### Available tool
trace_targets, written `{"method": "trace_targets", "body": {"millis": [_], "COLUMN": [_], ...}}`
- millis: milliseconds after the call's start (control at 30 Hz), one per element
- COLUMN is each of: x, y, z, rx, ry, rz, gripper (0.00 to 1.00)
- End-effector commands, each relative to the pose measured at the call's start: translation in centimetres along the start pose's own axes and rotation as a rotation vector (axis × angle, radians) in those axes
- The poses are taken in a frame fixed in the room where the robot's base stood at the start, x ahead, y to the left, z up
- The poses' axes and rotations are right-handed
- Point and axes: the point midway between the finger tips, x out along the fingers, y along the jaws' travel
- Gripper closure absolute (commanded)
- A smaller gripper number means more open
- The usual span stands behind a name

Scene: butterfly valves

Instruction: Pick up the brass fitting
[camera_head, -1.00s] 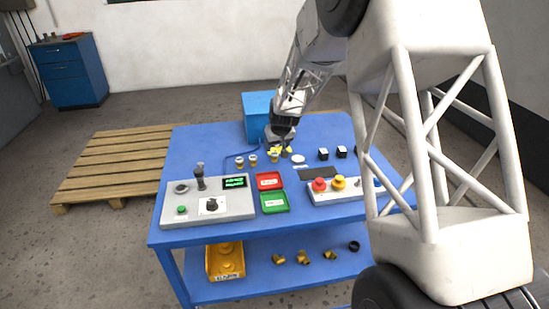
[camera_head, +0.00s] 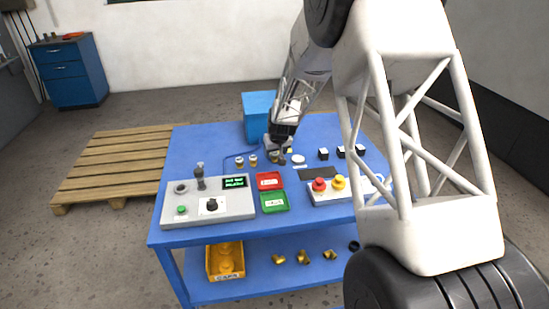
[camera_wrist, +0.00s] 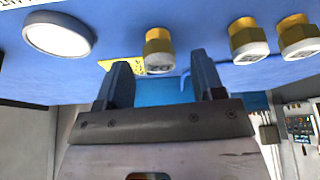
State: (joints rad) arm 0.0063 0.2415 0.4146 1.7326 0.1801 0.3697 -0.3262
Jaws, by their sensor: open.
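A brass fitting (camera_wrist: 158,46) with a pale end stands on the blue tabletop, ahead of the gap between my fingertips in the wrist view. My gripper (camera_wrist: 162,72) is open, one finger on each side of that gap, and nothing is clamped. Two similar brass-and-pale pieces (camera_wrist: 248,40) (camera_wrist: 298,36) stand to the right in the wrist view. In the head view my gripper (camera_head: 279,157) is low over the back of the table, partly hiding the near fitting. The two similar pieces (camera_head: 239,162) (camera_head: 253,160) stand left of it there.
A white disc (camera_head: 298,159) and black-and-white blocks (camera_head: 323,154) lie right of my gripper. A blue box (camera_head: 256,110) stands behind. Control panels (camera_head: 208,203) and red (camera_head: 269,180) and green (camera_head: 274,201) trays lie in front. The lower shelf (camera_head: 290,279) holds a yellow bin (camera_head: 225,264) and more brass parts (camera_head: 302,257).

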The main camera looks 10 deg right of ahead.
Motion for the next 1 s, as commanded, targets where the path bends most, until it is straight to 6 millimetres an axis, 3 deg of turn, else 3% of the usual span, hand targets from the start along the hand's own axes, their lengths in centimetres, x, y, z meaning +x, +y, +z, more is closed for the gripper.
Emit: {"method": "trace_targets", "body": {"millis": [200, 767, 1000], "x": [1.33, 1.42, 1.42], "y": [-0.01, -0.01, -0.01], "z": [0.05, 0.05, 0.05], "rx": [0.000, 0.000, 0.000], "ry": [-0.001, -0.001, -0.001], "rz": [0.000, 0.000, 0.000], "gripper": [0.38, 0.38, 0.72]}}
